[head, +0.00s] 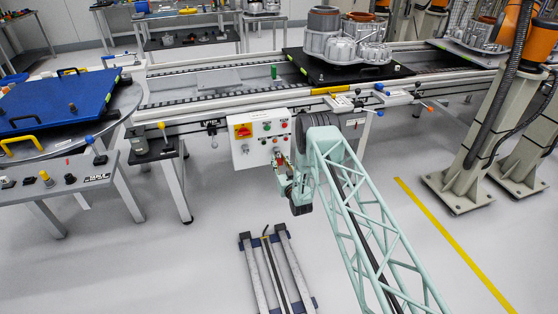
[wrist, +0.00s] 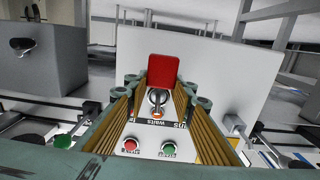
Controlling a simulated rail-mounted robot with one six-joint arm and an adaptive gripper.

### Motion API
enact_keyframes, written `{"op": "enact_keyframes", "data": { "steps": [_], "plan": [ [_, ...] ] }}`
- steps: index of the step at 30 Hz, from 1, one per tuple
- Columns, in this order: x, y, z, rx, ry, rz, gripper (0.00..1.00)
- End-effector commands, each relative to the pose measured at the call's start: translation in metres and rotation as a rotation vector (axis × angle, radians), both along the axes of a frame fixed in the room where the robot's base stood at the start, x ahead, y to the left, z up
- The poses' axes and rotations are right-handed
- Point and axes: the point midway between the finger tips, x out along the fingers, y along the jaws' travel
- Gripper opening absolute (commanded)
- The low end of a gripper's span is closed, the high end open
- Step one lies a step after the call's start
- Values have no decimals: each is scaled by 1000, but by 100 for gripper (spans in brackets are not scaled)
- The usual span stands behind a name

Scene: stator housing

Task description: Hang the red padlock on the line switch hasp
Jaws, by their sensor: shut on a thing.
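The red padlock (wrist: 163,71) is between the fingertips of my gripper (wrist: 165,88) in the wrist view, its flat red face toward the camera. A grey metal part shows just below it; I cannot tell whether this is its shackle or a panel knob. My gripper (head: 281,164) is shut on the padlock, in front of the lower right of the white control box (head: 246,157) in the head view. The line switch (head: 242,131), red on yellow, is at the box's upper left, up and left of my gripper. Its hasp cannot be made out.
Red (wrist: 131,144) and green (wrist: 168,149) buttons lie beyond my fingers in the wrist view. The conveyor (head: 215,88) runs behind the box. A side table (head: 150,150) stands to the left, and a floor stand (head: 268,270) below. Open floor lies in front of the box.

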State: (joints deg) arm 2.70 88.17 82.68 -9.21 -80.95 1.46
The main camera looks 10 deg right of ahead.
Motion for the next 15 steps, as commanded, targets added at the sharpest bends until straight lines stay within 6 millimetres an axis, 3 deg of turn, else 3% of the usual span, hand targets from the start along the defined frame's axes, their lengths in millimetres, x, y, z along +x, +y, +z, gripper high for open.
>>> {"op": "enact_keyframes", "data": {
  "steps": [15],
  "plan": [
    [-3, 0, 11, 0, -1, 0, 11]
  ]
}}
